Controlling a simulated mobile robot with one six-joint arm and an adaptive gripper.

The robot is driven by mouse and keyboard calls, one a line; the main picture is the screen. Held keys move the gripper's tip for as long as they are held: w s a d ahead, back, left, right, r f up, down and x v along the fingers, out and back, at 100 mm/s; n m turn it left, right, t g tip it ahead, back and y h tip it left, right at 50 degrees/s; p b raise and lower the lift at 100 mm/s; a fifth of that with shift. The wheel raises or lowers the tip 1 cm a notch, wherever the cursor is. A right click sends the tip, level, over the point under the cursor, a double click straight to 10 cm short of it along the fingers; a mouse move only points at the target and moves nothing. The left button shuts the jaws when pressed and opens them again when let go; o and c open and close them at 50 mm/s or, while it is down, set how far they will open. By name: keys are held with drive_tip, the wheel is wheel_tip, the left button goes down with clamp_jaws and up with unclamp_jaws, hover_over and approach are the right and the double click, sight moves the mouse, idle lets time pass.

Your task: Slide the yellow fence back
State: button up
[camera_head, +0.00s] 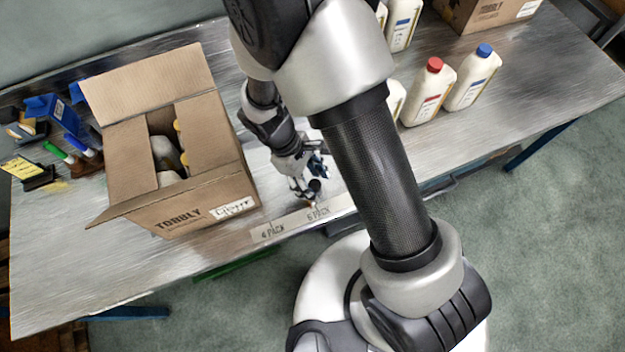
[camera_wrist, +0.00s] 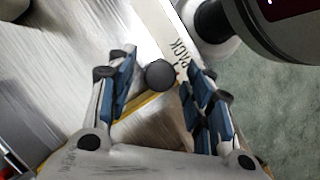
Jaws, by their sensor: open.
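The yellow fence (camera_wrist: 142,103) shows in the wrist view as a thin yellow strip running slantwise between my fingers, partly hidden by them. A dark round knob (camera_wrist: 160,74) is at the strip's far side, between the fingertips. My gripper (camera_wrist: 162,68) is open, with blue-padded fingers on both sides of the knob and a gap showing on each side. In the head view my gripper (camera_head: 311,192) is low over the table's front edge, right of the open box. The fence cannot be made out clearly there.
An open cardboard box (camera_head: 205,200) holding bottles stands left of my gripper. A pale strip marked "6 PACK" (camera_head: 270,232) lies along the front edge. White bottles with red (camera_head: 425,95) and blue (camera_head: 470,82) caps stand right. Markers and blue items are far left.

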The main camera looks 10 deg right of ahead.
clamp_jaws()
idle(0.6)
